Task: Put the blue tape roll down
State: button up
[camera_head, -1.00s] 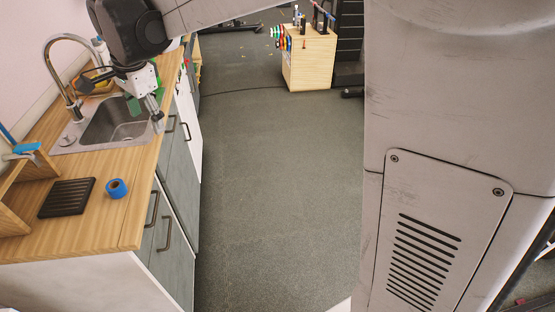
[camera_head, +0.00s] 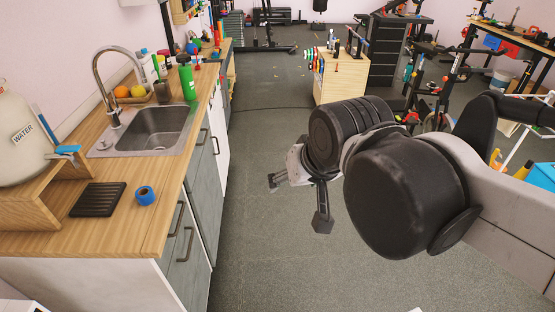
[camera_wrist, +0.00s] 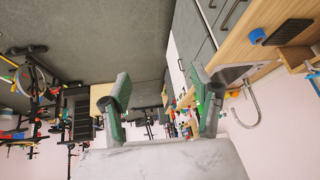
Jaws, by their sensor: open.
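The blue tape roll (camera_head: 146,196) sits on the wooden counter (camera_head: 115,232), near its front edge and just right of a black ribbed rack. It also shows in the wrist view (camera_wrist: 257,36), at the upper right, on the counter. My gripper (camera_head: 298,203) is out over the open floor, right of the counter and well apart from the roll. In the wrist view my gripper's two fingers (camera_wrist: 162,108) stand wide apart with nothing between them.
The black ribbed rack (camera_head: 98,199) lies left of the roll. A sink (camera_head: 155,131) with a tall faucet (camera_head: 107,75) is behind it. A wooden riser (camera_head: 30,212) holds a water jug (camera_head: 18,135). A wooden cabinet (camera_head: 340,80) stands farther back. The floor between is clear.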

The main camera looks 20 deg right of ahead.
jog(key=shift+s+d+f+n+t, duration=0.15)
jog(key=shift+s+d+f+n, duration=0.15)
jog(key=shift+s+f, duration=0.25)
jog(key=shift+s+d+f+n+t, duration=0.15)
jog(key=shift+s+d+f+n, duration=0.2)
jog(key=shift+s, duration=0.3)
jog(key=shift+f, duration=0.1)
notch_tip(320, 180, down, 3)
jog(key=b, duration=0.3)
